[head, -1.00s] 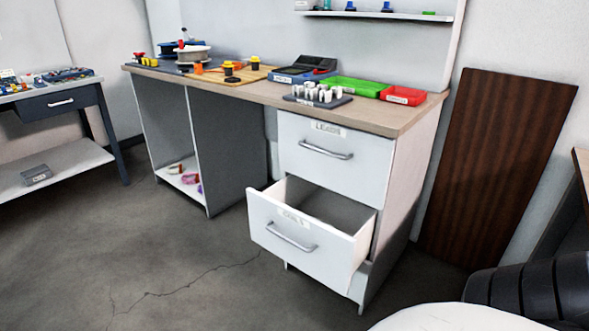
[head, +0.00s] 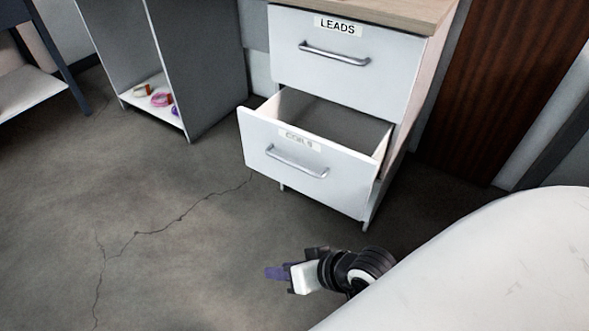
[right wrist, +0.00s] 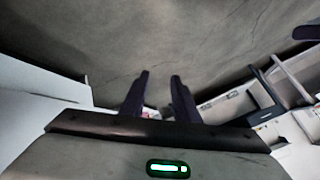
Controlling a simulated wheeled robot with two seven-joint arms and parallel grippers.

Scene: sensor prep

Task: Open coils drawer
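The coils drawer (head: 310,183) is the lower drawer of the white cabinet, and it stands pulled out. Its inside (head: 330,125) looks empty where I can see it; the part close behind the front is hidden. Its grey bar handle (head: 296,162) is free, with no gripper on it. My right gripper (head: 276,272) is in front of the drawer and below it in the picture, pointing left and apart from the handle. In the right wrist view its two dark fingers (right wrist: 160,76) are spread with nothing held between them. My left gripper is not in view.
The leads drawer (head: 345,70) above is shut. An open shelf (head: 160,112) with several small coloured coils stands to the left. A dark wooden panel (head: 490,90) leans at the right. The cracked grey floor (head: 150,210) before the cabinet is clear.

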